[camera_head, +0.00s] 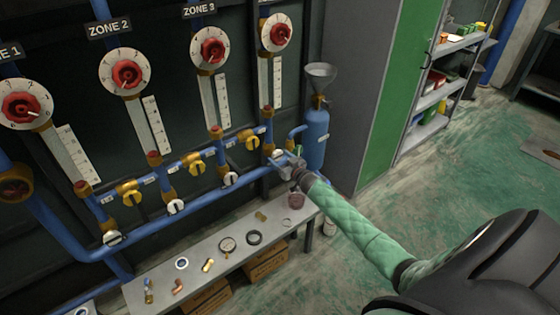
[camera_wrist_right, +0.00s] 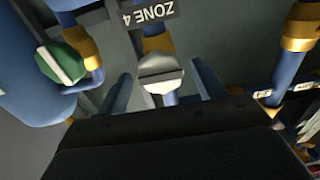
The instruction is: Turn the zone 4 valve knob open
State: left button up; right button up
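The zone 4 valve knob (camera_wrist_right: 160,73) is a white-grey round knob with a raised bar, below the upside-down ZONE 4 label (camera_wrist_right: 148,13) in the right wrist view. My right gripper (camera_wrist_right: 164,84) is open, with one finger on each side of the knob. Gaps show between the fingers and the knob, and I cannot tell how deep it sits between them. My left gripper is not in view.
A green knob (camera_wrist_right: 62,62) is beside the zone 4 knob in the wrist view. A blue cylinder (camera_head: 315,138) with a funnel stands close to my right gripper. Yellow valves (camera_head: 194,163) and white knobs (camera_head: 231,179) line the pipes. Below is a bench (camera_head: 217,281) with small parts.

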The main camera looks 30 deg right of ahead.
jog(key=shift+s, duration=0.1)
jog(key=c, duration=0.7)
jog(key=shift+c, duration=0.9)
jog(key=n+b, duration=0.1)
jog(key=n, duration=0.1)
jog(key=shift+n, duration=0.3)
jog(key=shift+r+n, duration=0.1)
jog(key=shift+n, duration=0.9)
jog(key=shift+d, duration=0.1)
